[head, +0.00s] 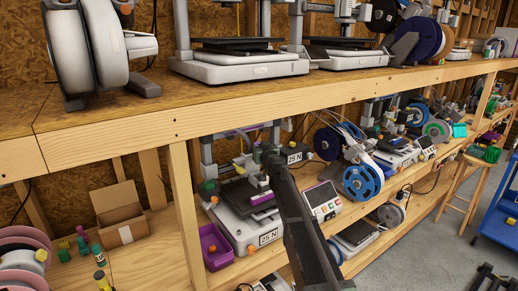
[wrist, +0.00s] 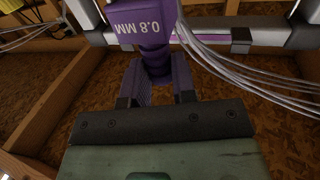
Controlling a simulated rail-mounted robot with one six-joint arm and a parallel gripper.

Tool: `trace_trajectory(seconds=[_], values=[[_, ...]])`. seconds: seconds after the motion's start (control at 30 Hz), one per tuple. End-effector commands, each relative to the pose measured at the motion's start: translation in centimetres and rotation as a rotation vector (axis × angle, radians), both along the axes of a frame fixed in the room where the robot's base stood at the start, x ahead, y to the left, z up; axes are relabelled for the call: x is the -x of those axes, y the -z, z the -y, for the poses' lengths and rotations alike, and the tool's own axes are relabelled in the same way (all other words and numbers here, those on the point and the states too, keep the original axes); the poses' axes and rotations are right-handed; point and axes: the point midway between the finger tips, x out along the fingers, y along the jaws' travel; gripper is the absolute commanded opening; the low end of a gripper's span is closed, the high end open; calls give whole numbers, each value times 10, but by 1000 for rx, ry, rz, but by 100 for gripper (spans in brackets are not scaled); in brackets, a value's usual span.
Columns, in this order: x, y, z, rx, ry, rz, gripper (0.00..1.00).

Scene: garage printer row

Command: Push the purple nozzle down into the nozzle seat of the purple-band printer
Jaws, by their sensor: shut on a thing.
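The purple nozzle (wrist: 152,50), marked "0.8 MM", is in the wrist view, with the lettering upside down. My gripper (wrist: 158,85) is shut on it, with one finger on each side. In the head view, my gripper is largely hidden behind my own dark arm, in front of the lower-shelf printer. That printer (head: 238,226) has a white base labelled "25 N" and a purple strip on its top beam. The grey beam with its purple strip (wrist: 213,39) also shows behind the nozzle in the wrist view. I cannot make out the nozzle seat in either view.
A purple bin (head: 215,247) stands left of the printer's base. An open cardboard box (head: 120,215) sits further left. The upper shelf edge (head: 230,112) runs above my arm. White cables (wrist: 245,75) hang right of the nozzle. More printers and spools stand to the right.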

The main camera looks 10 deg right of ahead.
Motion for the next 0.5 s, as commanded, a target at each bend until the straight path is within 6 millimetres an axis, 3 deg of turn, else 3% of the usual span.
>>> trace_trajectory(seconds=[0.27,0.5], values=[[0,10,0,0,0,0,0],[0,38,0,0,0,0,0]])
